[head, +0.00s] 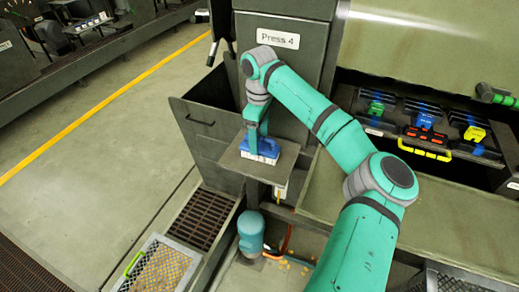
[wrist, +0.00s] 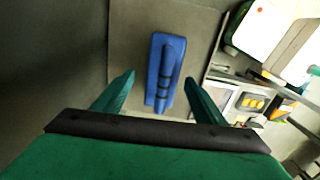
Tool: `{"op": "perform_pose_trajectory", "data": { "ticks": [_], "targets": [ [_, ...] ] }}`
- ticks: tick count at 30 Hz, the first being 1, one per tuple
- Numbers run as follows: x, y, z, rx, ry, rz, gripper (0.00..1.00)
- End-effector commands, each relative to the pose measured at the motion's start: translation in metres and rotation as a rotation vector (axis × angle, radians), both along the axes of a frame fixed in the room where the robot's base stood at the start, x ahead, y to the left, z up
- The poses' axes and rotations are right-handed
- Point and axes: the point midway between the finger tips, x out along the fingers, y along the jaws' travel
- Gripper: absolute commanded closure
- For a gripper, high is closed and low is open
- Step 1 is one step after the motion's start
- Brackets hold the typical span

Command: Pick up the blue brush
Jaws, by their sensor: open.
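The blue brush (head: 264,150) lies on a small flat shelf (head: 245,164) below the Press 4 sign, with pale bristles underneath. In the wrist view, the brush (wrist: 154,72) has a long blue handle bar on top with dark bands, and points away from me. My gripper (wrist: 159,80) is open and empty, with one green finger on each side of the brush's line. In the head view, my gripper (head: 255,128) is above the brush and hides part of it. Whether the fingers touch the brush cannot be told.
A dark open bin (head: 205,120) stands left of the shelf. A floor grate (head: 197,218) and a mesh tray with a green handle (head: 160,265) are below. A panel with coloured handles (head: 425,122) is at the right. Floor at the left is clear.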

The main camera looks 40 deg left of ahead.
Motion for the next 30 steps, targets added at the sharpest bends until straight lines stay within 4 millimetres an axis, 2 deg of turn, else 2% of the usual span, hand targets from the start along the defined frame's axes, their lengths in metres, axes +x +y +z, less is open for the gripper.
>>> {"op": "perform_pose_trajectory", "data": {
  "ticks": [8,17,19,23,24,30],
  "targets": [
    [-0.003,-0.005,-0.036,-0.001,0.000,-0.002,0.35],
    [-0.003,-0.005,-0.041,0.000,0.000,-0.002,0.35],
    [-0.003,-0.005,-0.041,0.000,0.000,-0.002,0.47],
    [-0.003,-0.005,-0.040,0.000,0.000,-0.002,0.78],
    [-0.003,-0.005,-0.040,0.000,0.000,-0.002,0.82],
    [-0.003,-0.005,-0.040,0.000,0.000,-0.002,0.82]
  ]
}}
